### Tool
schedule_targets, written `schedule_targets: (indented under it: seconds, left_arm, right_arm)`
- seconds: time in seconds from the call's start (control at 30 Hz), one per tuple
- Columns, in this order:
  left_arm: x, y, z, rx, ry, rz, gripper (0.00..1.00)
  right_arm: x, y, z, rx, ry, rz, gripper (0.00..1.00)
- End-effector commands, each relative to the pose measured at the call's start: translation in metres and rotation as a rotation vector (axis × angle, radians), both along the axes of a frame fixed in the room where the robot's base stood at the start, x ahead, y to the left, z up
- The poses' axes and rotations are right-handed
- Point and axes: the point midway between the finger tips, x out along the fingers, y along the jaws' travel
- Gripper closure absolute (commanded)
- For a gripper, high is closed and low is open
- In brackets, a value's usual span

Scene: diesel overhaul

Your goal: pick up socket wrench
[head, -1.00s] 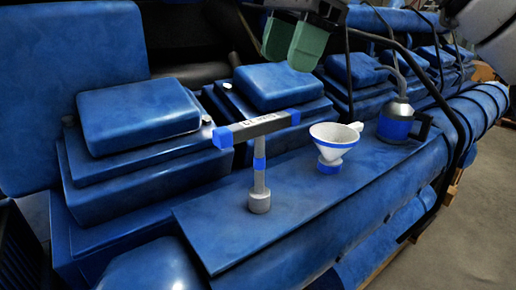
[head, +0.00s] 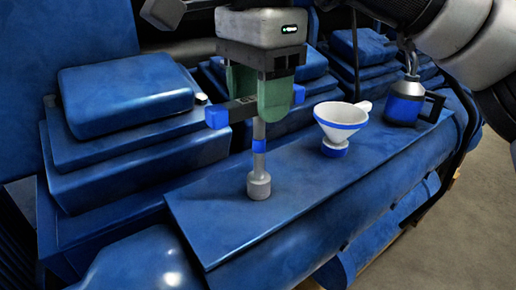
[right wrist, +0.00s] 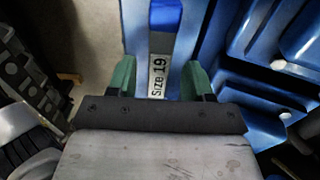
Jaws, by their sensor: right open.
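The socket wrench (head: 259,188) stands upright on the blue ledge, socket end down, with its T-bar handle on top. Its shaft is grey with a blue band, and the bar has blue ends. My right gripper (head: 272,108) is open at the handle, its green fingers hanging down and hiding the middle of the bar. In the right wrist view the handle (right wrist: 164,50), labelled "Size 19", runs between the two open fingers (right wrist: 158,80). Whether the fingers touch it I cannot tell. My left gripper is not in view.
A white funnel with a blue band (head: 341,121) stands right of the wrench on the ledge (head: 226,225). A blue and grey oil can (head: 405,101) stands farther right. Blue engine covers (head: 125,92) rise behind and left. The front of the ledge is clear.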

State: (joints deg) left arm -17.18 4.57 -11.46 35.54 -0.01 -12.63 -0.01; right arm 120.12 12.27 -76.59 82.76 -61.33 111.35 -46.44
Motion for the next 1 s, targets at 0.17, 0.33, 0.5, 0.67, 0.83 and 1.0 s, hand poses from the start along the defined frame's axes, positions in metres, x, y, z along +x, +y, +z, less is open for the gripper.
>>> schedule_targets:
  seconds: [0.17,0.33,0.5,0.67,0.83,1.0]
  left_arm:
    - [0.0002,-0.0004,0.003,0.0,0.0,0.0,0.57]
    - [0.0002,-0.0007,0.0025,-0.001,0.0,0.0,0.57]
    - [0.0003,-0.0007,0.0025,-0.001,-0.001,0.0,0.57]
    - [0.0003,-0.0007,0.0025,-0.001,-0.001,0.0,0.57]
    - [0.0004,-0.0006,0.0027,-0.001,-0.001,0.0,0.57]
    - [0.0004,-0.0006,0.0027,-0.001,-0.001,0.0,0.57]
  right_arm:
    - [-0.0002,-0.0001,-0.0111,0.002,0.001,0.0,0.49]
    - [-0.0001,0.0,-0.0116,0.002,0.001,0.0,0.49]
    - [-0.0001,0.0,-0.0115,0.002,0.001,0.0,0.73]
    - [-0.0001,0.0,-0.0114,0.001,0.001,0.0,0.98]
    - [-0.0002,-0.0001,-0.0107,0.002,0.0,0.0,1.0]
    - [-0.0002,-0.0001,-0.0106,0.002,0.0,0.0,1.0]
